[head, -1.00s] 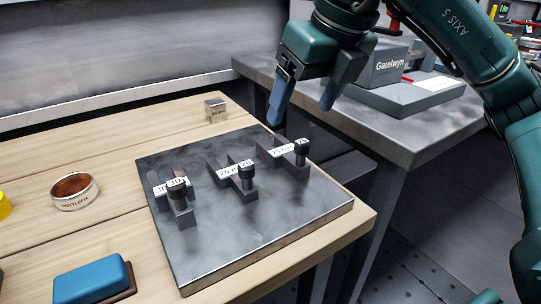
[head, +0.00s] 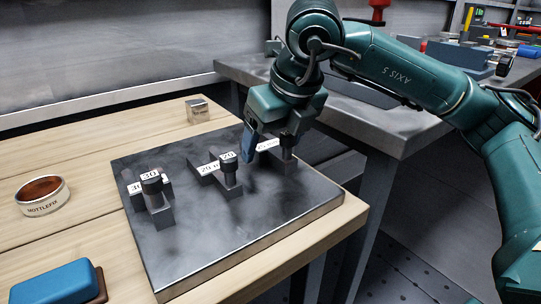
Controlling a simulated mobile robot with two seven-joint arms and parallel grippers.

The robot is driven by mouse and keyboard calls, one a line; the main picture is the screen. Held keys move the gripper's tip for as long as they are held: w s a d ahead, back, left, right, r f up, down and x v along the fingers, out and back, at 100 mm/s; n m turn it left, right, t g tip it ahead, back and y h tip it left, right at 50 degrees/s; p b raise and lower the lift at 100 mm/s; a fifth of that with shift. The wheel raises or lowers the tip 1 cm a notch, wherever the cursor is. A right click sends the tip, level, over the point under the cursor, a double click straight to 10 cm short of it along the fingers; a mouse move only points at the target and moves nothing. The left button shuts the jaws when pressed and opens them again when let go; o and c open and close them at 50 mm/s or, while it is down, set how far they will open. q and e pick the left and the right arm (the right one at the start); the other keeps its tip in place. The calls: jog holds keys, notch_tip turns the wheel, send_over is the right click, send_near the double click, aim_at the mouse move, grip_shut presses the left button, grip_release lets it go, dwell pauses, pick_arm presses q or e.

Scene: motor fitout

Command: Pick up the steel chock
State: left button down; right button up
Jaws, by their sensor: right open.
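A small shiny steel block (head: 197,110), which looks like the steel chock, sits on the wooden bench behind the dark steel plate (head: 215,250). Nothing touches it. My right gripper (head: 268,148) is open and points down over the plate's far right part, to the right of the block and apart from it. Its fingers are at the rightmost dark fixture (head: 268,158), partly hiding that fixture and its pin. I cannot tell whether they touch it. My left gripper is out of view.
Two more labelled fixtures stand on the plate, the middle one (head: 229,188) and the left one (head: 158,212). A ring marked MOTTLEFIX (head: 42,196) and a blue block (head: 55,283) lie at left. A grey table (head: 380,126) stands behind right. Bench around the steel block is clear.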

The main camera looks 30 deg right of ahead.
jog(key=shift+w+f, duration=0.2)
jog(key=shift+f, duration=0.25)
jog(key=shift+r, duration=0.1)
jog(key=c, duration=1.5)
